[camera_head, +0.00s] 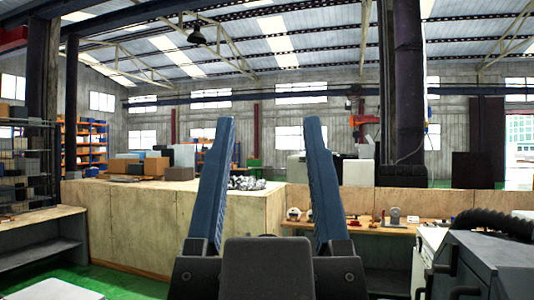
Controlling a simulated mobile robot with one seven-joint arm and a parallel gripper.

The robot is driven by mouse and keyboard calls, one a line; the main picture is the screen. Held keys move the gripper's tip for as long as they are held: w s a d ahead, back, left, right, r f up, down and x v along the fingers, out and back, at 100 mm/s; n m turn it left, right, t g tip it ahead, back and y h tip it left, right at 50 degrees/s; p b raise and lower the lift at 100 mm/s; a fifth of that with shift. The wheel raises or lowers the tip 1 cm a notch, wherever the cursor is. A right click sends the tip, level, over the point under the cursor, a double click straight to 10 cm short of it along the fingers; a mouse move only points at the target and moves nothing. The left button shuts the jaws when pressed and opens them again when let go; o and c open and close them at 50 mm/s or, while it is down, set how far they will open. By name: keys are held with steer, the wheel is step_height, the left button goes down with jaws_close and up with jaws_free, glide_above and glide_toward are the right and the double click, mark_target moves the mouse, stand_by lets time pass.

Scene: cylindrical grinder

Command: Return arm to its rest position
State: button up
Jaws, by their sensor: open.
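My gripper (265,150) stands upright in the middle of the head camera view. Its two long blue fingers point up and are spread wide apart, with a dark grey palm block below them. It is open, and nothing is between the fingers but the background workshop. The rest of my arm is mostly out of view below the frame. No grinder can be made out for certain.
A dark machine with a black ribbed hose (494,222) stands close at the right. A wooden bench (380,228) with small tools runs behind my gripper. A large wooden counter (140,225) stands at the left, with green floor (85,282) before it.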

step_height(320, 180, down, 8)
steer(key=b, duration=0.7)
steer(key=shift+r, duration=0.1)
stand_by(0.6)
